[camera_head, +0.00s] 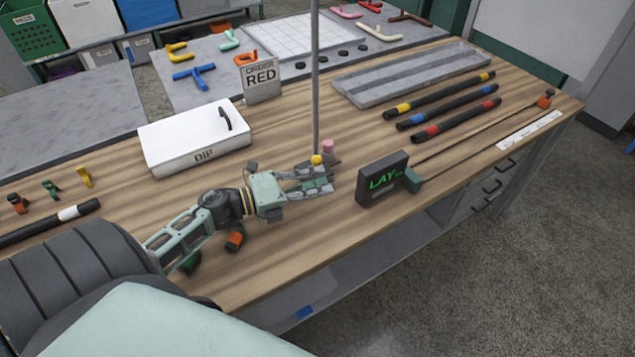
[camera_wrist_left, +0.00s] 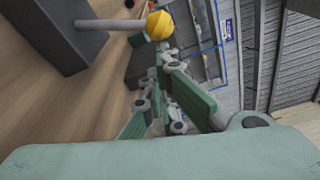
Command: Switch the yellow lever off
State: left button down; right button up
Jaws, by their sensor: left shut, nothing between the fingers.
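The yellow lever's round knob (camera_head: 316,160) shows just beyond my left gripper (camera_head: 325,180), close to the foot of a thin grey pole. In the left wrist view the yellow knob (camera_wrist_left: 160,25) sits on the end of a grey rod that sticks out from a dark grey block (camera_wrist_left: 62,38). My left gripper (camera_wrist_left: 160,62) is shut and empty, its fingertips close to the knob. I cannot tell if they touch it. In the head view the gripper hides the lever's base. My right gripper is not in view.
A pink knob (camera_head: 328,146) stands just behind the yellow one. A black LAY display (camera_head: 382,178) stands to the right and a white DIP box (camera_head: 195,138) to the left. The thin pole (camera_head: 315,80) rises behind the gripper. Dark hoses (camera_head: 440,95) lie farther right.

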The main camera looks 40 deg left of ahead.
pick_arm(q)
jog(key=shift+r, duration=0.1)
dwell(0.3)
jog(key=shift+w+a+r+n, duration=0.1)
jog(key=shift+a+r+n, duration=0.05)
jog(key=shift+n, duration=0.15)
jog(key=shift+a+r+p, duration=0.1)
jog(key=shift+r+p, duration=0.1)
jog(key=shift+p, duration=0.1)
jog(key=w+a+r+n+t, duration=0.1)
jog(key=w+a+r+n, duration=0.1)
jog(key=a+n, duration=0.4)
jog(key=shift+w+a+r+n+t+h+p, duration=0.15)
jog(key=shift+w+r+n+t+h+p, duration=0.45)
jog(key=shift+n, duration=1.4)
jog(key=shift+s+r+g+y, duration=0.15)
jog(key=shift+s+g+y, duration=0.1)
jog(key=shift+g+y, duration=0.05)
jog(key=shift+r, duration=0.1)
